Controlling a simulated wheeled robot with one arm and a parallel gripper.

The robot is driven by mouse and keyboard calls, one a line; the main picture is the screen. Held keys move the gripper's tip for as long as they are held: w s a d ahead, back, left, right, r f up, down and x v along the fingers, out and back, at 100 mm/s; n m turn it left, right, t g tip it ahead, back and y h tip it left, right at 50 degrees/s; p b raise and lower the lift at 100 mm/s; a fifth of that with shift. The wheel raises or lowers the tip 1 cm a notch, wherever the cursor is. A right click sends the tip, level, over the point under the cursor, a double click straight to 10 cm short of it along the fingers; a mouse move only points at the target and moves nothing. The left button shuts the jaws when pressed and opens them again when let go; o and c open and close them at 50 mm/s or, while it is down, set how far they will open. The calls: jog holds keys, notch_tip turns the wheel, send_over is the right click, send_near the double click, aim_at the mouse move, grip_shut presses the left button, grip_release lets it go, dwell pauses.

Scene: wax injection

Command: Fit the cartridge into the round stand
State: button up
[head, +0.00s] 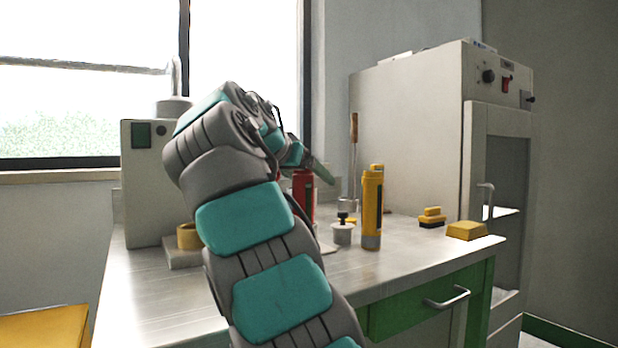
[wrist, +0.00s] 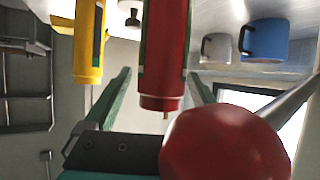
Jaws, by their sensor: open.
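A red cylindrical cartridge (head: 303,187) stands upright on the bench beyond my arm, partly hidden by it. In the wrist view the red cartridge (wrist: 163,55) appears upside down, between the green fingers in the picture. I cannot tell which thing is the round stand.
A large red ball (wrist: 225,145) with a grey rod is close to the wrist camera. The front right bench top is clear.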

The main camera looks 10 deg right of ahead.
jog(key=p+v, duration=0.1)
jog(key=v, duration=0.7)
jog(key=shift+p, duration=0.35)
jog(key=shift+f, duration=0.1)
